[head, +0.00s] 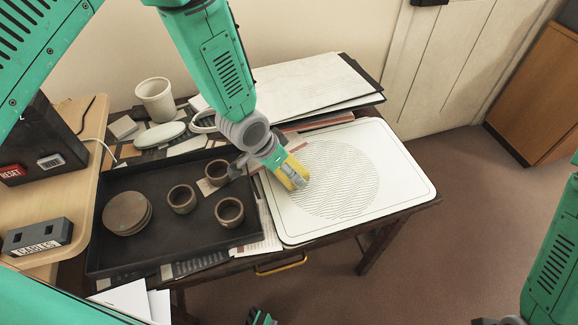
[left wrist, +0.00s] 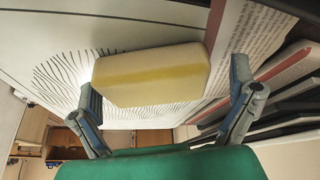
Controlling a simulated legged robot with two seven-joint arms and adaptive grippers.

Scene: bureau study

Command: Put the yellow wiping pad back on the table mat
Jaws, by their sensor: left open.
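The yellow wiping pad (head: 296,165) is at the left side of the white table mat (head: 400,160), which has a circle of wavy lines. In the left wrist view the pad (left wrist: 152,75) is a pale yellow block with a deeper yellow band. My left gripper (head: 288,173) is over the mat's left part and partly covers the pad in the head view. Its fingers (left wrist: 165,112) are spread, one toward each end of the pad, with gaps visible. Whether the pad rests fully on the mat cannot be told.
A black tray (head: 105,258) with stacked brown saucers (head: 127,213) and three brown cups (head: 229,211) lies left of the mat. A white cup (head: 156,99) and white boards (head: 310,85) are behind. The mat's right part is clear.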

